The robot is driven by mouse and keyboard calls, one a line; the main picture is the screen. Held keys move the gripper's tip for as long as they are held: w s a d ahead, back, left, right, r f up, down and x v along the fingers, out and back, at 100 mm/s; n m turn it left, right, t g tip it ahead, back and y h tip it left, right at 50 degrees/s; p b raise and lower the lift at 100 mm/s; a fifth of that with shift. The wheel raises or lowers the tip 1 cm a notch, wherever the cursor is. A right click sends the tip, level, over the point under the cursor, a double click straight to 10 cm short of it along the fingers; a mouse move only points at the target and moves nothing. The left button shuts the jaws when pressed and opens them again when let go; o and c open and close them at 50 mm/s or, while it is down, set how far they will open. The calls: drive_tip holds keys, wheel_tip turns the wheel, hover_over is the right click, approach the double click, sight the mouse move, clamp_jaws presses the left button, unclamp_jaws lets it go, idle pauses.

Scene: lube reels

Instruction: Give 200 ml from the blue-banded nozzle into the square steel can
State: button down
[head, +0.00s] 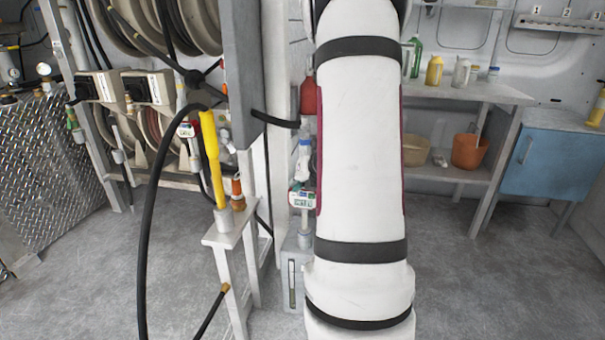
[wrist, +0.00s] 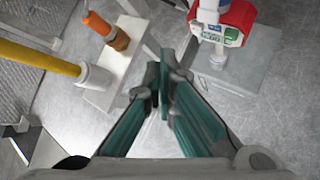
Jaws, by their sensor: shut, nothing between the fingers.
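The blue-banded nozzle (head: 304,160) stands upright beside my arm, with a red and white meter showing a small display and a green patch. Its lower end is at the neck on top of a grey square steel can (head: 291,272); I cannot tell how deep it sits. The can stands on the floor, partly hidden by my arm, with a narrow dark sight strip on its front. In the wrist view the nozzle's meter (wrist: 232,22) is at the upper right, above the can's top (wrist: 245,75). My gripper (wrist: 163,85) is shut and empty, apart from the nozzle; my arm hides it in the head view.
A yellow nozzle (head: 212,160) and an orange-tipped piece (head: 238,194) stand on a narrow white stand (head: 232,232), left of the can. A black hose (head: 146,230) loops beside it. Hose reels (head: 130,25) are behind. A bench (head: 460,90) and blue cabinet (head: 545,160) stand right. Floor at right is clear.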

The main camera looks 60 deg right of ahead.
drive_tip(key=w+d+f+p, duration=0.1)
drive_tip(key=w+d+f, duration=0.1)
drive_tip(key=d, duration=0.5)
drive_tip(key=shift+w+f, duration=0.3)
drive_tip(key=shift+w, duration=0.15)
drive_tip(key=shift+w+d+p, duration=0.1)
drive_tip(key=shift+d+p, duration=0.05)
drive_tip(key=shift+p, duration=0.15)
idle(0.9)
drive_tip(key=shift+d+f, duration=0.1)
drive_tip(key=shift+d, duration=0.1)
drive_tip(key=shift+w+d+f, duration=0.2)
drive_tip(key=shift+w+d, duration=0.1)
drive_tip(key=shift+d, duration=0.2)
idle(0.9)
drive_tip(key=shift+s+a+r, duration=0.1)
drive_tip(key=shift+a, duration=0.05)
idle(0.3)
drive_tip(key=shift+s+a+r, duration=0.15)
drive_tip(key=shift+a, duration=0.25)
drive_tip(key=shift+s+a+r, duration=0.1)
drive_tip(key=shift+s+a, duration=0.05)
drive_tip(key=shift+a, duration=0.2)
drive_tip(key=a, duration=0.1)
drive_tip(key=s+a+r+b, duration=0.1)
drive_tip(key=a, duration=0.2)
drive_tip(key=shift+s+a+r, duration=0.2)
drive_tip(key=shift+s+r, duration=0.1)
drive_tip(key=shift+s, duration=0.1)
